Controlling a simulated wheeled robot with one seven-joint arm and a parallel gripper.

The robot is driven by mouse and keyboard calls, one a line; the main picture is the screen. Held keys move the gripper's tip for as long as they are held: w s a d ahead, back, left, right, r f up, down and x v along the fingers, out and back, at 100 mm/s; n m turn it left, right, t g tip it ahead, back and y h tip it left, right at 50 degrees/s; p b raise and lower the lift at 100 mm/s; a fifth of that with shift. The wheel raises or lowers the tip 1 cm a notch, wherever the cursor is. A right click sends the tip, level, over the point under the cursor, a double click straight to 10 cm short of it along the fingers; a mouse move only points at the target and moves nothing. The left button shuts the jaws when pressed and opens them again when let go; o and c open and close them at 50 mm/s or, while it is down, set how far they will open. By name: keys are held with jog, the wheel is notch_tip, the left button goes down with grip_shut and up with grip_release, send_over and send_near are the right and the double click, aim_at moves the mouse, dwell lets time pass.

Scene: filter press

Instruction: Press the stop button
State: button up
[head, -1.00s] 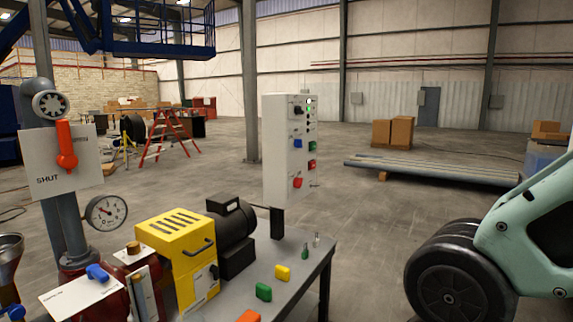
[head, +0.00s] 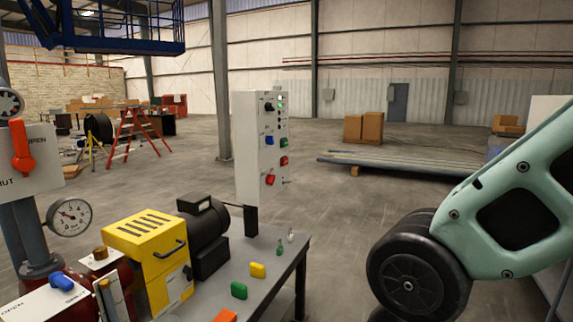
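A white upright control box (head: 247,150) stands on a dark post at the far end of the grey bench. Its face is turned partly to the right. It carries a black knob (head: 268,106), a blue control (head: 268,140), a green button (head: 284,143), a red button (head: 284,160) and a lower red control (head: 270,180). The labels are too small to read, so I cannot tell which red one is stop. My arm shows at the right, apart from the box. My gripper is out of view.
A yellow machine (head: 145,240) and a black motor (head: 206,235) sit on the bench (head: 262,295), with loose coloured blocks. A gauge (head: 70,215) and a red-handled valve (head: 22,150) stand at left. Open floor lies right of the box, before the pipe stack (head: 400,165).

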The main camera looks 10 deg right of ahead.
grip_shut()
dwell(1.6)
